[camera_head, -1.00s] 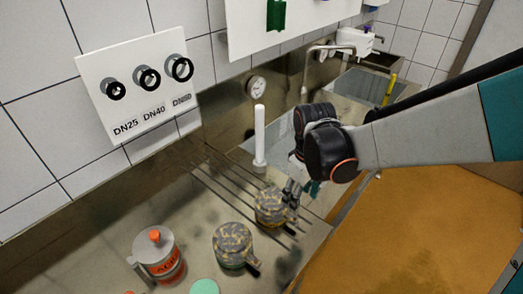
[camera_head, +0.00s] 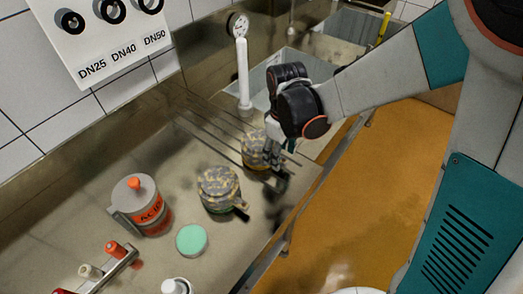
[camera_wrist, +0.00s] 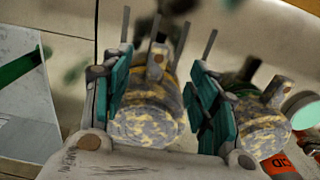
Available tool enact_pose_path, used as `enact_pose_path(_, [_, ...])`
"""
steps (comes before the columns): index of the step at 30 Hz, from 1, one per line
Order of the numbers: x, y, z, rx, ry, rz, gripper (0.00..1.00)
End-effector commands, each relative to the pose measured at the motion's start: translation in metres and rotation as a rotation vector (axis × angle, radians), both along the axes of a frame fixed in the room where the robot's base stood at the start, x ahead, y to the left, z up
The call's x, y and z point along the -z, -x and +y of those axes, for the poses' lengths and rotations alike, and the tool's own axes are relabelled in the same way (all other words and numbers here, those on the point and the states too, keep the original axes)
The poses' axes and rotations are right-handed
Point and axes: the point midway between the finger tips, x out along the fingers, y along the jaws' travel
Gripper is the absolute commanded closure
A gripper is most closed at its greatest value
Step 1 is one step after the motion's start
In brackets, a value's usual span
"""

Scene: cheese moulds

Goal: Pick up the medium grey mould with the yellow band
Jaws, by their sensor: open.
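A mottled grey-and-yellow mould (camera_head: 254,150) stands on the slatted part of the steel counter; its lower edge looks yellowish-brown. In the wrist view this mould (camera_wrist: 146,118) sits between my teal finger pads, with a gap visible on the right side. My gripper (camera_head: 277,163) is at its right side in the head view, covering part of it. My gripper (camera_wrist: 163,95) is open. A second mottled mould (camera_head: 219,186) with a green lower band and a dark handle stands nearer the camera; it also shows right of my right finger in the wrist view (camera_wrist: 262,128).
A grey canister (camera_head: 128,192) with an orange knob and label stands at left. A mint-green disc (camera_head: 192,240) lies near it. A white upright pipe (camera_head: 243,75) rises behind the moulds. Sinks lie beyond. The counter's front edge is just right of my gripper.

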Motion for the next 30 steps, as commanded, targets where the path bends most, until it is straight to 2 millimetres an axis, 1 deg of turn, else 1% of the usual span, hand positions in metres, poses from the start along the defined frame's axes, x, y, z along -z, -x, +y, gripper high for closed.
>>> enact_pose_path(5, [0.019, -0.003, 0.000, 0.000, 0.000, 0.000, 0.46])
enact_pose_path(9, [0.040, -0.005, 0.000, 0.000, 0.000, 0.000, 0.46])
enact_pose_path(12, [0.049, -0.005, 0.000, 0.000, 0.000, 0.000, 0.46])
enact_pose_path(20, [0.049, -0.005, 0.000, 0.000, 0.000, 0.000, 0.46])
enact_pose_path(23, [0.049, -0.005, 0.000, 0.000, 0.000, 0.000, 0.66])
enact_pose_path(24, [0.049, -0.005, 0.000, 0.000, 0.000, 0.000, 0.75])
enact_pose_path(26, [0.049, -0.005, 0.000, 0.000, 0.000, 0.000, 0.89])
enact_pose_path(27, [0.049, -0.005, 0.000, 0.000, 0.000, 0.000, 0.98])
enact_pose_path(28, [0.049, -0.005, 0.000, 0.000, 0.000, 0.000, 1.00])
enact_pose_path(30, [0.049, -0.005, 0.000, 0.000, 0.000, 0.000, 1.00])
